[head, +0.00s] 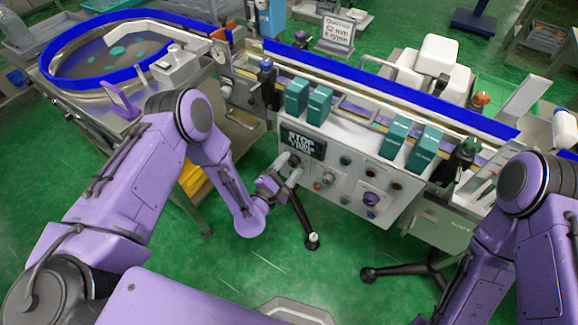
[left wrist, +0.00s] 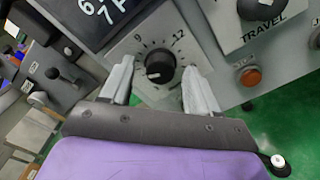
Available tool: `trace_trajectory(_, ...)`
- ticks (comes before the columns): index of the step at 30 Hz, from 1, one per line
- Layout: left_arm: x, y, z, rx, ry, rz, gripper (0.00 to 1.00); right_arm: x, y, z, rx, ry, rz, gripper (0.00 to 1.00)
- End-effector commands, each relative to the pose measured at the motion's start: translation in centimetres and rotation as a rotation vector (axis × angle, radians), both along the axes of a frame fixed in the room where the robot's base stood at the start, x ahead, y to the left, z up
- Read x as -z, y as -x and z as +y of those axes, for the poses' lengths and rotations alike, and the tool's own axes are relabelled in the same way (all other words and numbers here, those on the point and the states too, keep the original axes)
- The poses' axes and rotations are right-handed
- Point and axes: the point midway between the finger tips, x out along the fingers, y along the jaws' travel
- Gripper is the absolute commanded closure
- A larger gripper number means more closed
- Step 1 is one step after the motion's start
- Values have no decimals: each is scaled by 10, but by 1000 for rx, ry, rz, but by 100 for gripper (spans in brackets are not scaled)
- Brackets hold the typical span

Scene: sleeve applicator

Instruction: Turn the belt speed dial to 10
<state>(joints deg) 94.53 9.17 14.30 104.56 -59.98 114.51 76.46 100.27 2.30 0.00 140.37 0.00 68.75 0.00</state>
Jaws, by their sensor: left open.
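The belt speed dial (left wrist: 160,67) is a black round knob on a pale square plate in the left wrist view. Printed numbers 9 and 12 show above it; a pale mark lies on the knob, but its exact reading is too small to tell. My left gripper (left wrist: 158,82) is open, with one pale finger to each side of the knob and gaps between them. In the head view my left gripper (head: 287,170) is at the front panel (head: 333,178), below the black sign, and largely hides the dial. My right gripper is out of view.
A black sign (head: 302,143) with white writing is above the dial. Right of the dial are an orange-red button (left wrist: 250,76) and a black knob by the word TRAVEL (left wrist: 262,8). Several teal boxes (head: 319,105) stand along the conveyor. Green floor lies in front.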

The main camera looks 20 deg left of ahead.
Motion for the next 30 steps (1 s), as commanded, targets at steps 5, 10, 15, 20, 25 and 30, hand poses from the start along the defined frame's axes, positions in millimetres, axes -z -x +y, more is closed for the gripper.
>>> trace_trajectory(5, 0, -1, 0, 1, 0, 1, 39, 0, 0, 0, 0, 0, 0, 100)
trace_trajectory(10, 0, 0, 0, 1, -1, 0, 78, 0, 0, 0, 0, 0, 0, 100)
trace_trajectory(15, 1, 0, 0, 1, -2, 1, 95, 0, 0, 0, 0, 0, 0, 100)
trace_trajectory(20, 1, 0, -1, 2, -19, -4, 95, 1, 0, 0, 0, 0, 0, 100)
trace_trajectory(25, 1, 0, -1, 3, -79, -20, 95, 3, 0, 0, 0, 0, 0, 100)
trace_trajectory(30, 2, 0, -1, 4, -195, -50, 95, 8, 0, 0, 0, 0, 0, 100)
